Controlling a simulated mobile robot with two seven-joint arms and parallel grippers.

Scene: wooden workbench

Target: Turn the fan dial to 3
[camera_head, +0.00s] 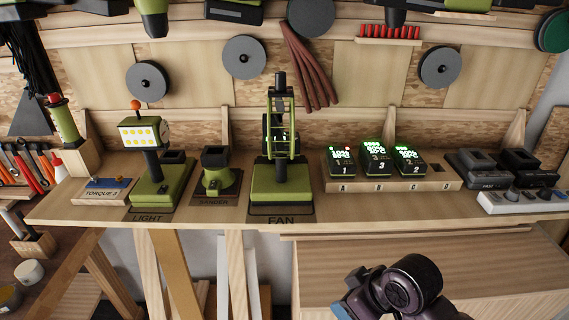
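The fan (283,181) is a green and black unit on a dark mat marked FAN, near the middle of the workbench. It stands upright, with its caged head seen nearly edge-on above a green base. I cannot make out its dial or any setting number at this size. A dark part of my arm (400,290) shows at the bottom right, in front of the bench and well apart from the fan. No fingertips of either gripper show.
A green light (148,190) and a sander (216,172) stand left of the fan. A charging rack (390,185) with three lit batteries stands to its right. A grey power strip (520,200) is at the far right. Bare bench edge lies in front of the rack.

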